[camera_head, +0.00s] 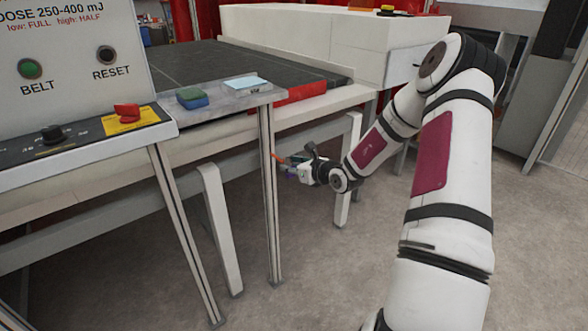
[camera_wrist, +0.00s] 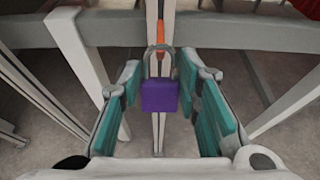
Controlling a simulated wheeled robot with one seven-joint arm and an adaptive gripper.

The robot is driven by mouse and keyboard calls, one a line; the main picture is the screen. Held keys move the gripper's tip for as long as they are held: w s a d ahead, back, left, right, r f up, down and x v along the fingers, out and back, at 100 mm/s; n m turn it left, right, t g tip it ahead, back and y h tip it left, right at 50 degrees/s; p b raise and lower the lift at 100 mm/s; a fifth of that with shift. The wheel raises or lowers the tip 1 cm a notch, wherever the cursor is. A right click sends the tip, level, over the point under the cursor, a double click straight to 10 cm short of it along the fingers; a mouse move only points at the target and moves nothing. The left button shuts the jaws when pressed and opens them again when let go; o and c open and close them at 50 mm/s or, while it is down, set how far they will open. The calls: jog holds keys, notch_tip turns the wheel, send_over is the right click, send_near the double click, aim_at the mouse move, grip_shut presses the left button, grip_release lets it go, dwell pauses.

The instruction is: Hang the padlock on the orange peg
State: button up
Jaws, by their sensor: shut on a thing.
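The purple padlock (camera_wrist: 160,96) is upright between the teal finger pads of my gripper (camera_wrist: 160,92), with its grey shackle at the top. My gripper is shut on the padlock's body. The orange peg (camera_wrist: 160,33) is just beyond and above, in line with the shackle, on a pale upright post. Its lower end shows within the shackle's outline; I cannot tell whether it passes through. In the head view my gripper (camera_head: 300,170) is close to the right of the orange peg (camera_head: 278,157); the padlock is small and mostly hidden there.
The peg's post (camera_head: 270,220) is a thin leg under the small grey shelf (camera_head: 225,102), which holds a blue-green sponge (camera_head: 192,98) and light blue sheets (camera_head: 246,83). Grey machine rails and white legs (camera_head: 218,225) are close behind. The floor below is clear.

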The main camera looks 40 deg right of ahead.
jog(key=shift+r+b+x, duration=0.25)
jog(key=shift+b+x, duration=0.25)
jog(key=shift+x, duration=0.7)
jog(key=shift+w+f+b, duration=0.25)
jog(key=shift+b, duration=0.35)
jog(key=shift+w+f+t+b, duration=0.4)
jog(key=shift+t+b, duration=0.4)
jog(key=shift+b, duration=0.6)
jog(key=shift+w+f+t+b, duration=0.3)
jog(key=shift+w+t+b, duration=0.3)
jog(key=shift+b, duration=0.45)
jog(key=shift+w+f+t+b, duration=0.3)
jog(key=shift+w+t+b, duration=0.3)
jog(key=shift+b, duration=0.4)
jog(key=shift+w, duration=0.2)
jog(key=o, duration=1.3)
jog(key=shift+c, duration=0.2)
jog(key=shift+s, duration=0.1)
